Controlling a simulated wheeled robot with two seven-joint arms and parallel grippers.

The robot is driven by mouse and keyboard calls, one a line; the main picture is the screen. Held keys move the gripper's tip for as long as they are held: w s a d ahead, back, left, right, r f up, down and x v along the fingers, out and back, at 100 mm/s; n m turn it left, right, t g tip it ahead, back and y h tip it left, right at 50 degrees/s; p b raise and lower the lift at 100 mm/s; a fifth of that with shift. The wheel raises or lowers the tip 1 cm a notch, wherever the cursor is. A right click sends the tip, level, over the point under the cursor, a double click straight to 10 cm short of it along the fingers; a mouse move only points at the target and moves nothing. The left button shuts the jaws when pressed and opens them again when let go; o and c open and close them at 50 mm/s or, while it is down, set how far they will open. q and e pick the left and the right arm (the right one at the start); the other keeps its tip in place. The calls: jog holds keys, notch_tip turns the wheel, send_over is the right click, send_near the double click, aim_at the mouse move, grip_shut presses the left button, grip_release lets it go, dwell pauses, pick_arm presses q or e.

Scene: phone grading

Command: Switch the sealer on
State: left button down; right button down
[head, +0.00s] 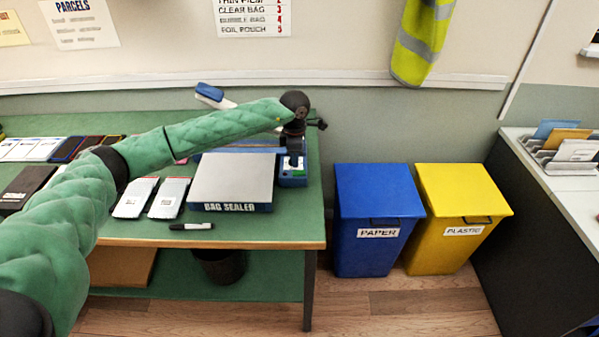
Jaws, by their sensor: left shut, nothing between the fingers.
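The bag sealer (232,182) is a grey-topped box with a blue front marked BAG SEALER, near the right end of the green table. A blue housing (293,180) with a small green mark on its front stands at its right side. My left gripper (293,160) points down right over this housing, shut and empty. I cannot tell whether its tips touch the housing. The gripper and wrist hide the top of the housing, so the switch and its position cannot be made out. My right gripper is not in view.
Two pale phones or pouches (170,198) lie left of the sealer, with a black marker (191,226) in front. More phones (30,149) lie at the far left. A blue paper bin (378,215) and a yellow plastic bin (462,210) stand right of the table (255,233).

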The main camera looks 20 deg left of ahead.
aim_at(296, 172)
pick_arm(q)
jog(key=shift+r, duration=1.95)
jog(key=shift+d, duration=0.1)
